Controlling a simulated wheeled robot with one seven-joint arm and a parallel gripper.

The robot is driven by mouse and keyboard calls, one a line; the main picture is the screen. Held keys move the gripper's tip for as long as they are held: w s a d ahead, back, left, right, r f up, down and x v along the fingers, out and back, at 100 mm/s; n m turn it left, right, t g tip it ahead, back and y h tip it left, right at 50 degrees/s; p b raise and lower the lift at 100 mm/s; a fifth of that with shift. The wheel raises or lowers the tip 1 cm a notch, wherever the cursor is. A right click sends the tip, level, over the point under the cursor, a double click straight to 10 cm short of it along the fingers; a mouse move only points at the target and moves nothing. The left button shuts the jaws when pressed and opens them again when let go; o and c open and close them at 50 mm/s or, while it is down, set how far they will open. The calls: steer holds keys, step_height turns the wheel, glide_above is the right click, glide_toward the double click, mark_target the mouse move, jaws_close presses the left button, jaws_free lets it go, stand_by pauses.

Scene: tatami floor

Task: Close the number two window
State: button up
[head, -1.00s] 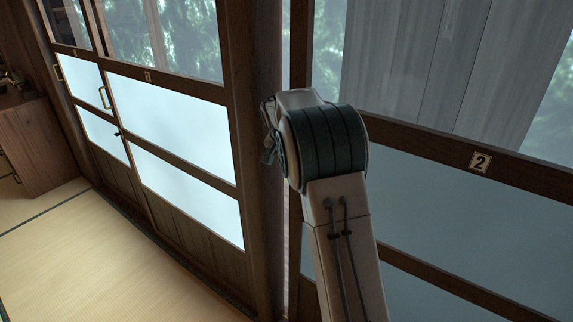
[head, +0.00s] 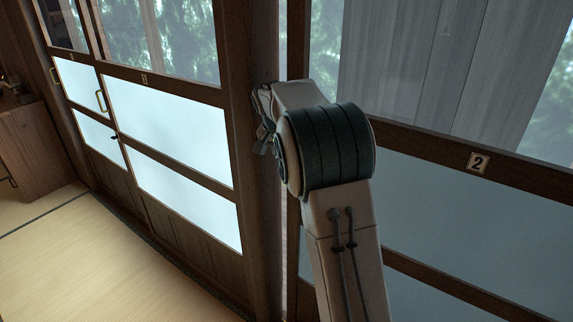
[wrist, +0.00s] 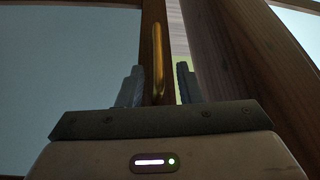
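The number two window (head: 440,215) fills the right of the head view, a dark wooden frame with pale panes and a "2" plate (head: 478,163). A narrow light gap shows between its left edge and the wooden post. In the wrist view a brass handle (wrist: 158,60) stands upright on the window's frame edge, with the bright gap just right of it. My gripper (wrist: 158,86) is open, with one finger on each side of the handle's line; I cannot tell whether either touches it. In the head view my gripper (head: 263,120) is partly hidden behind my arm, near the post.
The wooden post (head: 262,210) stands left of the window and close to my gripper; it also shows in the wrist view (wrist: 235,60). Further left are other sliding windows (head: 175,125) with brass handles, and a wooden cabinet (head: 30,145). Tatami floor (head: 100,265) lies clear at lower left.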

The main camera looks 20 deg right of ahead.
steer(key=v, duration=0.9)
steer(key=shift+c, duration=0.2)
